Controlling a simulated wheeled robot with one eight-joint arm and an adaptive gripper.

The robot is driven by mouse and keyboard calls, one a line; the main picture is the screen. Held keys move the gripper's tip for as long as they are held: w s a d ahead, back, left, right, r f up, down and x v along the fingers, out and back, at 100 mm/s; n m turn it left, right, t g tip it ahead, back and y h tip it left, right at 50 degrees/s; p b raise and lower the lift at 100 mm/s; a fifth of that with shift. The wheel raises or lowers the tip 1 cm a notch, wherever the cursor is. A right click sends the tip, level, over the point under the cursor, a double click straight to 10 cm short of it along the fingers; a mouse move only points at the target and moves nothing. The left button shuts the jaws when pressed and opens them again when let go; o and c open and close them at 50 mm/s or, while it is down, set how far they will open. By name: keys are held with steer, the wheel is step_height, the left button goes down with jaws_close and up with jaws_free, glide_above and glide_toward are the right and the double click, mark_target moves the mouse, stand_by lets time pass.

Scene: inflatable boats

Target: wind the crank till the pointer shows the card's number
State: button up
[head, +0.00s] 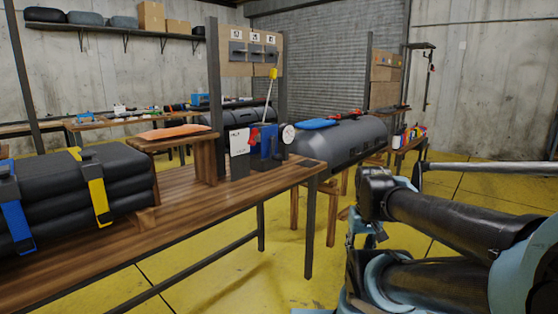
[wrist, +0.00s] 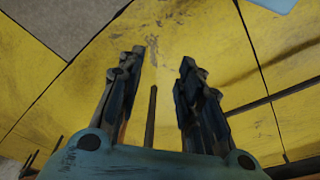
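A white card (head: 240,141) with small dark print stands near the far right end of the wooden bench; its number is too small to read. Right of it are a small red part (head: 254,136) and a blue upright piece (head: 268,145). A round white-faced dial (head: 288,133) stands at their right; its pointer cannot be made out. I cannot tell which part is the crank. My gripper (wrist: 163,62) is open and empty in the wrist view, over the yellow floor. In the head view my arm is at the right, clear of the bench and the dial.
The bench (head: 205,196) has a bare middle. A rolled black bundle (head: 75,190) with blue and yellow straps fills its left end. An orange item (head: 173,132) lies on a small stand. A grey boat tube (head: 340,143) is behind. Yellow floor is free between bench and arm.

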steer(key=shift+o, duration=0.6)
steer(key=shift+w, duration=0.15)
steer(key=shift+o, duration=0.3)
steer(key=shift+s+a+r, duration=0.1)
steer(key=shift+s+r, duration=0.05)
steer(key=shift+s, duration=0.05)
steer(key=m+t+y, duration=0.9)
steer(key=m+y, duration=0.5)
steer(key=m, duration=1.1)
glide_toward(282, 160)
steer(key=x, duration=1.2)
steer(key=shift+w+a, duration=0.15)
steer(key=shift+w, duration=0.1)
